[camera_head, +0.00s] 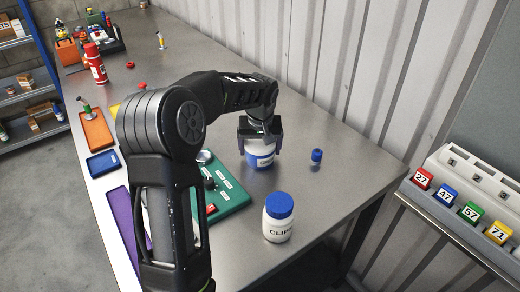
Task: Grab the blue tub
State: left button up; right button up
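A white tub with a blue band (262,160) stands upright on the metal bench (330,190) right of the green tray. Its top is hidden by my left gripper (261,140), which comes down from above with its dark fingers on both sides of the tub. I cannot tell whether the fingers press on it or only stand around it. A second white tub with a blue lid (278,207) and dark lettering stands nearer, apart from the gripper. My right gripper is not in view.
A small blue-capped container (317,156) stands right of the banded tub. A green tray (231,190), orange tray (97,133) and blue tray (103,163) lie left. A red bottle (96,64) stands farther back. A corrugated wall (340,60) borders the bench.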

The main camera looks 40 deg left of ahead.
pick_arm(q)
notch_tip(320, 180, up, 10)
jog(key=shift+r+b, duration=0.1)
jog(key=shift+b, duration=0.4)
dwell(0.5)
